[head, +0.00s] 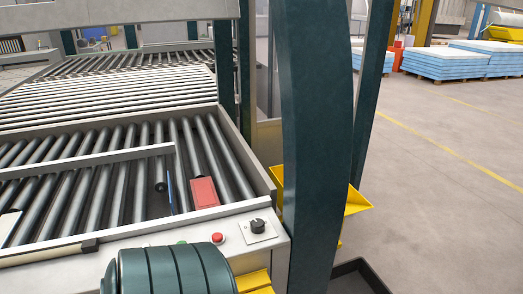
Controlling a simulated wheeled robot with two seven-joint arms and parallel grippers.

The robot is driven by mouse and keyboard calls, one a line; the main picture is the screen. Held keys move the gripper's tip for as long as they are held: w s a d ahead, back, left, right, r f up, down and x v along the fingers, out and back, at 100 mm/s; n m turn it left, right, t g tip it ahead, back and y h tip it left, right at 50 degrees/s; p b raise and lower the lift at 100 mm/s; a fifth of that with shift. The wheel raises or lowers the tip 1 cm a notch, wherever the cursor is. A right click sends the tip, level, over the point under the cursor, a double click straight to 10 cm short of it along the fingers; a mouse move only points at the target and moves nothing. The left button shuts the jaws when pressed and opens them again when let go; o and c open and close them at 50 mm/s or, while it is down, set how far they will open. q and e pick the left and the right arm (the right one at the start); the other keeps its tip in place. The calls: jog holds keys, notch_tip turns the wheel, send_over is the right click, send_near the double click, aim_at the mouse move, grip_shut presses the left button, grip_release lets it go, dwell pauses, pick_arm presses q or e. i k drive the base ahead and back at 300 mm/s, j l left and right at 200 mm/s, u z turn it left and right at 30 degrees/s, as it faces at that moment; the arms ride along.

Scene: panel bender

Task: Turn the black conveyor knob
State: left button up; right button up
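The black conveyor knob (258,226) sits on a small light square plate at the right end of the conveyor's pale front panel (140,240). A red push button (217,238) is on the panel to the left of the knob. A small green button (182,243) is partly hidden further left. The knob itself is in clear view and nothing touches it. Its pointer direction is too small to tell. Neither of my grippers shows in the head view.
A dark teal upright (315,120) stands just right of the knob. A dark teal ribbed rounded part (165,272) covers part of the panel's front. A red block (203,192) lies on the rollers. Blue-sided stacks (445,62) stand far right; the floor before them is clear.

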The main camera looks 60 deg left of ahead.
aim_at(257, 226)
jog(key=u, duration=2.05)
jog(key=k+l, duration=0.1)
